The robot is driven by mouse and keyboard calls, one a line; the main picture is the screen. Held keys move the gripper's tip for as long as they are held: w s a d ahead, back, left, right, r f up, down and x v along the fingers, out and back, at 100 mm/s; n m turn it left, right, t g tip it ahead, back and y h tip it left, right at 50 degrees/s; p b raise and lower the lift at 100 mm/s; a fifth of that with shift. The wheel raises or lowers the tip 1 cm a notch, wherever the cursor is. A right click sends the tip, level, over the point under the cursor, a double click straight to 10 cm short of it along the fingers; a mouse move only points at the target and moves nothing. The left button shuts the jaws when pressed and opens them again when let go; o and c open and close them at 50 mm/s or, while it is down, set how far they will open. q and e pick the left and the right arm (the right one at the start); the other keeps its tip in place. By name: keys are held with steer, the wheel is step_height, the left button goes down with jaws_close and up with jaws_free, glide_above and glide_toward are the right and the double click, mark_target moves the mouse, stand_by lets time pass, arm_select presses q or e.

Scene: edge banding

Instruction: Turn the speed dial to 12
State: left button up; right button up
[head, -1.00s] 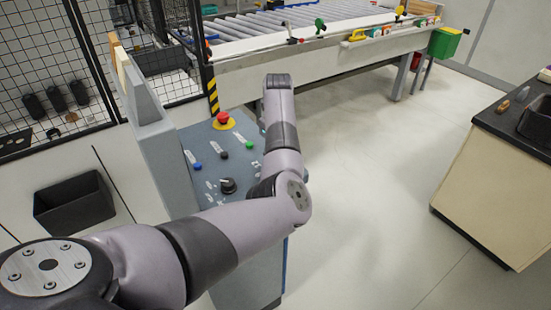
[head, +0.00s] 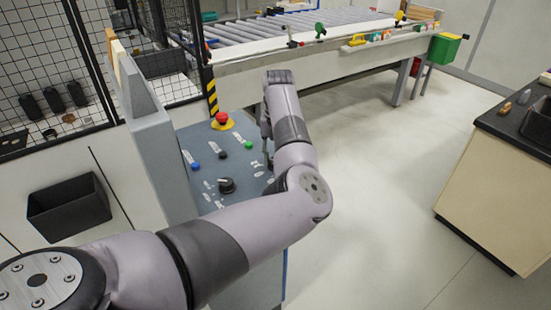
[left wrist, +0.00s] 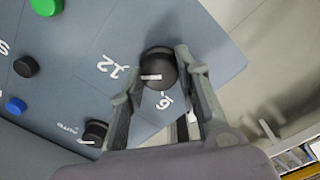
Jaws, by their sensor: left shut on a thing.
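The black speed dial (left wrist: 161,65) is on the blue-grey console panel, between the two fingers of my left gripper (left wrist: 156,80) in the left wrist view. The fingers are shut on it from both sides. Its white mark faces left, toward the printed 12 (left wrist: 112,67) and slightly below it; another number below the dial is partly covered by the gripper. In the head view my left gripper (head: 266,147) reaches down to the panel, and my arm hides the dial. My right gripper is not in view.
The console (head: 213,143) also carries a red emergency stop (head: 222,118), green (head: 249,145), black (head: 222,155) and blue (head: 195,166) buttons, and another black knob (head: 227,185). A roller conveyor (head: 290,30) stands behind. Open floor lies to the right, before a dark-topped counter (head: 500,185).

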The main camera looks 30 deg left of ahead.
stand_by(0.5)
arm_select(q)
steer(key=o, duration=1.1)
steer(key=shift+o, duration=0.2)
steer(key=shift+r, duration=0.15)
step_height(320, 180, up, 12)
steer(key=shift+d, duration=0.15)
steer(key=shift+w+f, duration=0.1)
steer(key=shift+f, duration=0.1)
